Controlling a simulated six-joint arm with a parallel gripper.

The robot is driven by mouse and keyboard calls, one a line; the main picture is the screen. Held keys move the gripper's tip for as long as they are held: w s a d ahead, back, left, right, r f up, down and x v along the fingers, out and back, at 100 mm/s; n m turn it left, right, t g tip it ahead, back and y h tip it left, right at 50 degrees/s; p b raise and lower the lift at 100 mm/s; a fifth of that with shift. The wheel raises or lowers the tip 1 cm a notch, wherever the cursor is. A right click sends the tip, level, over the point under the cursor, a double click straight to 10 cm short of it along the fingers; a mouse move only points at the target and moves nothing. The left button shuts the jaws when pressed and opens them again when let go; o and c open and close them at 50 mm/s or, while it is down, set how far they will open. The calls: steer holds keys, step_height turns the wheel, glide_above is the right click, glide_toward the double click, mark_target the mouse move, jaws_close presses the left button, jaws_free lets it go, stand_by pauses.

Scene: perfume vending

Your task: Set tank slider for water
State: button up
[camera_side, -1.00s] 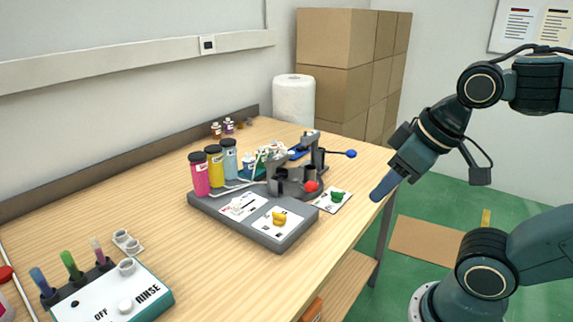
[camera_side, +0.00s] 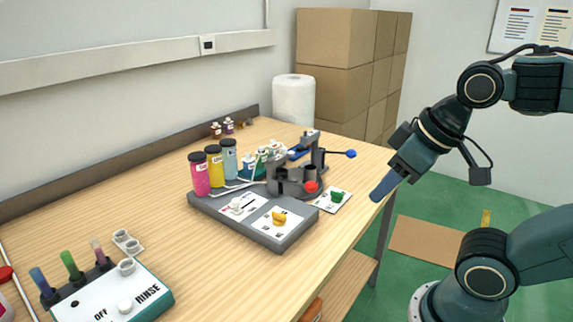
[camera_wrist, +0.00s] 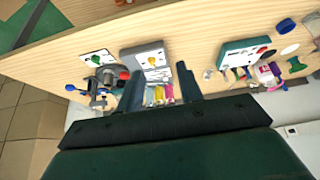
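The grey tank base (camera_side: 262,236) carries three tanks: pink (camera_side: 200,177), yellow (camera_side: 215,170) and light blue (camera_side: 229,160). A white slider knob (camera_side: 236,204) sits on a white label on the base, in front of the tanks. A yellow knob (camera_side: 279,217) stands on another label to its right. The slider's setting is too small to read. In the wrist view the base (camera_wrist: 130,55) and yellow knob (camera_wrist: 152,60) show beyond my fingers. My gripper (camera_wrist: 160,68) is open and empty, its two fingers apart. In the side view my gripper (camera_side: 376,196) hangs off the table's right edge, clear of the base.
A press with a blue-tipped lever (camera_side: 350,153) and red knob (camera_side: 311,187) stands behind the base. A green knob (camera_side: 337,196) is to its right. The rinse panel (camera_side: 118,297) is front left. A paper roll (camera_side: 294,98) and boxes (camera_side: 335,60) stand behind.

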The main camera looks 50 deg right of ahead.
steer(key=shift+o, duration=0.2)
steer(key=shift+o, duration=0.6)
steer(key=w+d+r+m+g, duration=0.1)
steer(key=w+r+m, duration=0.15)
steer(key=w, duration=0.75)
steer(key=w+r+m+g, duration=0.2)
steer(key=w+r, duration=0.2)
steer(key=w, duration=0.6)
steer(key=w+d+f+m+g, duration=0.1)
steer(key=w+f+m, duration=0.1)
steer(key=w+f, duration=0.4)
steer(key=w+d+f+m+g, duration=0.1)
steer(key=w+f, duration=0.6)
steer(key=w, duration=0.7)
steer(key=shift+w+f+m+g, duration=0.2)
steer(key=shift+w+m+g, duration=0.1)
steer(key=shift+m, duration=0.45)
